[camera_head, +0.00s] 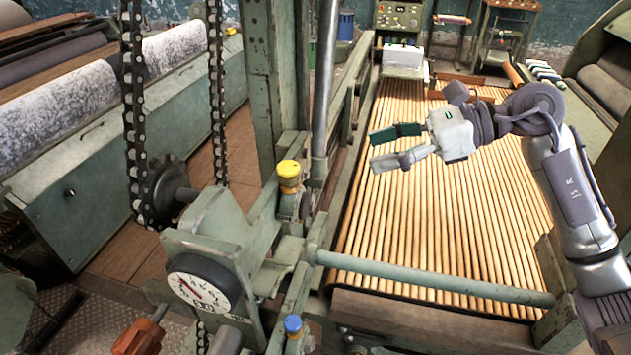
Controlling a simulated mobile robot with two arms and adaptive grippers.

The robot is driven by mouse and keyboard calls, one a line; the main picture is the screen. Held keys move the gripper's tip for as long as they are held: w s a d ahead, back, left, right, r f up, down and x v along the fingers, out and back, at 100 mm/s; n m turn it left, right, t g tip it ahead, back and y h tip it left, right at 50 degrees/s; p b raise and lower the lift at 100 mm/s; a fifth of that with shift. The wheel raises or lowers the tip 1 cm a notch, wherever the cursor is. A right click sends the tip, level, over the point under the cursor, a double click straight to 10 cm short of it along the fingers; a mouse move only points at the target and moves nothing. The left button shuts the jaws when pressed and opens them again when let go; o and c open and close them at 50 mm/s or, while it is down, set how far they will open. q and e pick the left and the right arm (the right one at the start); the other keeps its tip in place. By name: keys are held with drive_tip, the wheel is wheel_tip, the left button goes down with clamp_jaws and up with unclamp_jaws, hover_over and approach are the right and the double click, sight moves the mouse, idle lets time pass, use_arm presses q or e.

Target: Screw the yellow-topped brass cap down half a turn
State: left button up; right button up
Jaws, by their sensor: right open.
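The yellow-topped brass cap (289,177) stands upright on a fitting of the green machine frame, left of the picture's middle. Its yellow top and brass side both show, and nothing covers it. My right gripper (378,149) is open and empty. It hangs above the wooden slats, to the right of the cap and a little higher in the picture, with its fingers pointing left. A clear gap lies between the fingertips and the cap. My left gripper is not in view.
A blue-topped cap (292,325) stands nearer the front. A round dial (200,288), a chain (135,110) and a metal pole (325,75) stand left of my gripper. A green rail (440,278) crosses in front of the slatted apron (440,220).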

sight(288, 172)
drive_tip(key=p+x, duration=0.3)
drive_tip(key=x, duration=1)
drive_tip(key=shift+a+f, duration=0.15)
drive_tip(key=shift+a, duration=0.2)
drive_tip(key=c, duration=1.1)
drive_tip(key=shift+d, duration=0.1)
drive_tip(key=shift+c, duration=0.2)
